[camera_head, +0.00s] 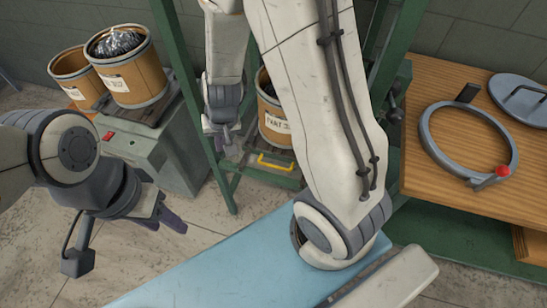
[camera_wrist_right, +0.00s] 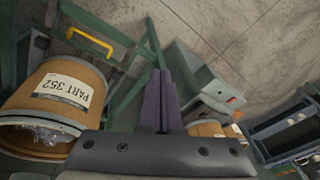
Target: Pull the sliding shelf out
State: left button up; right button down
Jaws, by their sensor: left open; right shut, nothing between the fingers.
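The sliding shelf (camera_head: 285,178) is a green tray low in the green rack, with a yellow handle (camera_head: 275,163) on its front. A drum (camera_head: 273,125) marked PART 352 stands at the shelf. In the right wrist view the handle (camera_wrist_right: 90,42) and drum (camera_wrist_right: 45,100) are at upper left and left. My right gripper (camera_head: 222,138) is shut and empty, left of the handle and apart from it. Its closed fingers show in the right wrist view (camera_wrist_right: 160,78). My left gripper (camera_head: 170,217) is open and empty at the left, away from the shelf.
Green rack posts (camera_head: 190,90) stand beside the shelf. A grey machine (camera_head: 155,150) with a red switch stands left, near two more drums (camera_head: 130,75). A wooden bench (camera_head: 440,90) holds a ring clamp and lid at right. A blue surface (camera_head: 220,265) lies in front.

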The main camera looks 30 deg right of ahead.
pick_arm(q)
notch_tip(320, 180, down, 10)
jog(key=b, duration=0.7)
jog(key=shift+b, duration=0.35)
pick_arm(e)
jog(key=w+d+f+m+h, duration=0.1)
jog(key=d+f+m+h, duration=0.1)
jog(key=d+f, duration=0.8)
jog(key=w+d+f+m+h, duration=0.1)
jog(key=d+f+m, duration=0.3)
jog(key=d+f, duration=0.6)
notch_tip(320, 180, down, 8)
jog(key=shift+w+h, duration=0.4)
jog(key=shift+h, duration=0.1)
pick_arm(q)
jog(key=shift+s, duration=0.1)
pick_arm(e)
jog(key=shift+a, duration=0.1)
